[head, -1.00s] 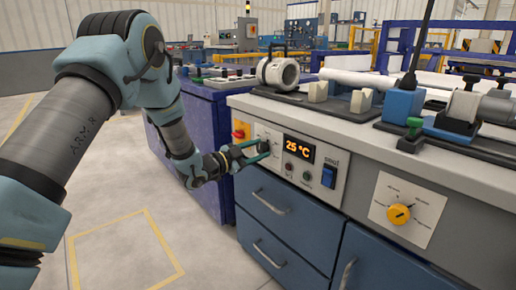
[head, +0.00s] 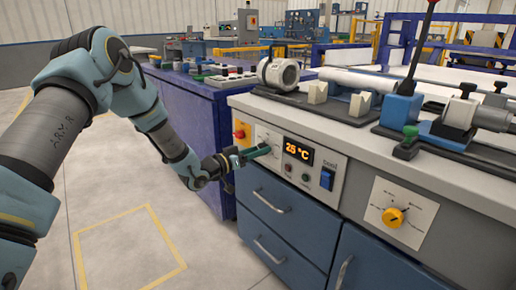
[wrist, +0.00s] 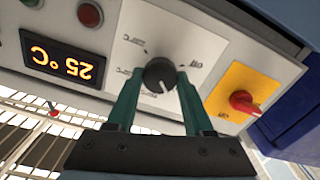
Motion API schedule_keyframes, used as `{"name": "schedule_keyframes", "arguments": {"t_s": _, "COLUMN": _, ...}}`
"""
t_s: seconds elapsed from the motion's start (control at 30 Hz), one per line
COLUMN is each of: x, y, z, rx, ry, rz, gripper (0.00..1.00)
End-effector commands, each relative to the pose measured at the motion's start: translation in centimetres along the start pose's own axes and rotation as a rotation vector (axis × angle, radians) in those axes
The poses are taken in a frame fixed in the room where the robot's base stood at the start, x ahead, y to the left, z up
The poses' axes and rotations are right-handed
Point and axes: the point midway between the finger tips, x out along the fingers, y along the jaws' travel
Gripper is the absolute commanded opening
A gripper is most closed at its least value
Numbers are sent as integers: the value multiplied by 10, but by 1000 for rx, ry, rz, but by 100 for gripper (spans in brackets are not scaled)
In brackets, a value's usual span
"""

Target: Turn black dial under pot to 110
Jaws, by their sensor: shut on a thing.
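The black dial (wrist: 160,75) sits on a pale panel with printed marks around it. Its white pointer line faces down and slightly right in the wrist view. My gripper (wrist: 160,77) is shut on the dial, with one green finger on each side. In the head view my gripper (head: 262,151) reaches the panel and mostly hides the dial. The display (head: 298,150) beside it reads 25 °C; it appears upside down in the wrist view (wrist: 63,57). A white pot-like drum (head: 281,72) lies on the bench above.
A red knob on a yellow plate (wrist: 242,103) is close beside my right finger in the wrist view. A blue switch (head: 327,178) and small buttons are on the panel. A yellow dial (head: 392,217) is farther right. Blue drawers (head: 270,200) with handles lie below.

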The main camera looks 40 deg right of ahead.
Motion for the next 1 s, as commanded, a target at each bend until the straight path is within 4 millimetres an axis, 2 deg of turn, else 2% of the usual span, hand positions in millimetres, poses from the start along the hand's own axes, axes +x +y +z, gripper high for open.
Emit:
{"name": "schedule_keyframes", "arguments": {"t_s": 0.4, "x": -1, "y": -1, "z": 1, "rx": -205, "ry": -3, "rz": -2, "gripper": 0}}
{"name": "schedule_keyframes", "arguments": {"t_s": 0.97, "x": -1, "y": -2, "z": 3, "rx": -239, "ry": -5, "rz": -3, "gripper": 0}}
{"name": "schedule_keyframes", "arguments": {"t_s": 1.0, "x": -1, "y": -1, "z": 3, "rx": -239, "ry": -5, "rz": -3, "gripper": 53}}
